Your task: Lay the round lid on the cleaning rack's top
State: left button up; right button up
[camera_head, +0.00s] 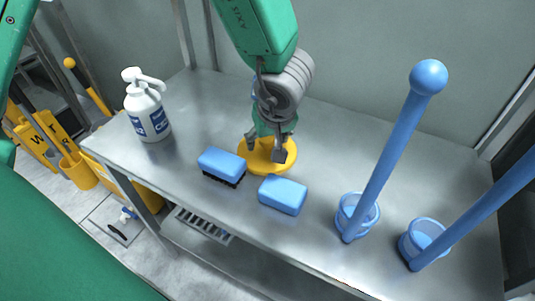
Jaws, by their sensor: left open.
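The round lid (260,162) is a flat yellow disc lying on the steel top of the cleaning rack (330,150), near its middle. My left gripper (266,148) reaches down from above, right over the lid. Its fingers are apart, one at the lid's left far side and one towards its right side, and they hide part of the disc. I cannot tell whether the fingertips touch the lid. My right gripper is out of view.
Two blue brushes (222,163) (283,194) lie just in front of the lid. A white pump bottle (146,105) stands at the left end. Two blue cups (350,208) (420,232) with long blue handles stand at the right. Free steel lies behind and between.

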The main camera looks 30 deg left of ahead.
pick_arm(q)
jog(key=shift+x, duration=0.75)
jog(key=shift+r, duration=0.1)
grip_shut()
